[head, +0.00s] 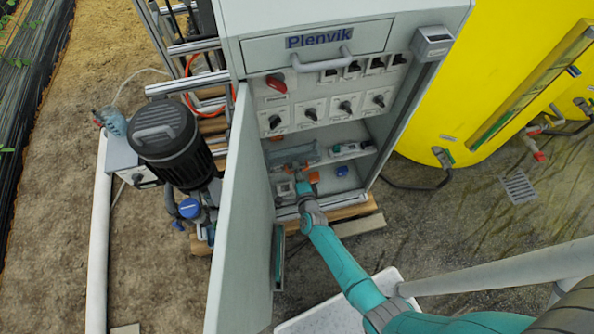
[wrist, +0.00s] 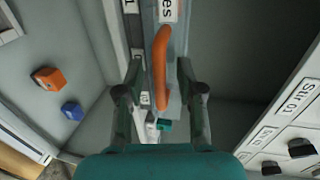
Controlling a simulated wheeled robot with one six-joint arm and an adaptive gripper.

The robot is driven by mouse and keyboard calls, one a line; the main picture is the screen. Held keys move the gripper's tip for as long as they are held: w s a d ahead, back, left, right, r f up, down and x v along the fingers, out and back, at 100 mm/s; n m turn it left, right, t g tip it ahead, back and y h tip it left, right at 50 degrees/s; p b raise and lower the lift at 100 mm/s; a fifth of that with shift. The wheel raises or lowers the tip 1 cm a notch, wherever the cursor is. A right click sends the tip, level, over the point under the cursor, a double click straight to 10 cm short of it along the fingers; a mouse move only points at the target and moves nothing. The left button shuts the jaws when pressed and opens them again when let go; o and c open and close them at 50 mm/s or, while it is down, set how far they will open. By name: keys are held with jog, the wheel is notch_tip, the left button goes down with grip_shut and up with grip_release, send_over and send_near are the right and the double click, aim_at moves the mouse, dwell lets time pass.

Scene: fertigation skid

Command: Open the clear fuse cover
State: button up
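The clear fuse cover (wrist: 176,50) is in the middle of the wrist view, with a white label ending in "es" and a long orange handle (wrist: 160,62). In the head view the cover (head: 300,152) is in the lower part of the open cabinet, partly behind my gripper (head: 302,186). In the wrist view my gripper (wrist: 159,75) is open, one finger on each side of the orange handle, with gaps left and right of it. The cover looks closed over the rail; its exact angle is hard to tell.
The cabinet (head: 350,20) has its door (head: 240,215) swung open at left. Rotary switches (head: 345,106) sit above the cover. Orange (wrist: 46,77) and blue (wrist: 72,110) blocks lie to one side. A yellow tank (head: 440,105) stands right, a black pump motor (head: 165,140) left.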

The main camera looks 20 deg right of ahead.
jog(key=shift+c, duration=0.2)
grip_shut()
